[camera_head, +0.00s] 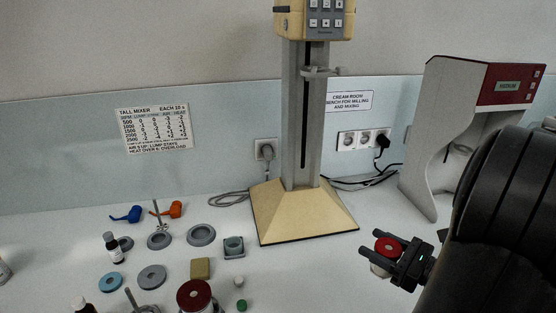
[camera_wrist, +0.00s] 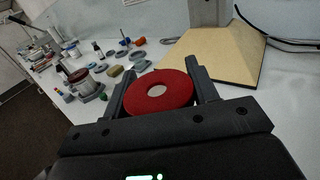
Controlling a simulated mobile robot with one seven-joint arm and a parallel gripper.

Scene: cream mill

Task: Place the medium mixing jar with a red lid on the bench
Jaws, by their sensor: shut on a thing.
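A jar with a round red lid (camera_head: 387,246) is between the fingers of my gripper (camera_head: 389,253) at the right of the head view. The gripper is shut on it. In the wrist view the red lid (camera_wrist: 158,92), with a pale centre, sits between the two dark fingers of my gripper (camera_wrist: 160,86). The pale jar body shows only a little below the lid in the head view. I cannot tell whether its base touches the bench (camera_head: 330,285). Another jar with a dark red lid (camera_head: 194,293) stands at the bottom middle of the head view.
A tall mixer with a yellow base (camera_head: 305,212) stands behind and left of my gripper. A red and grey machine (camera_head: 420,140) stands at the back right. The bench in front of the yellow base is clear.

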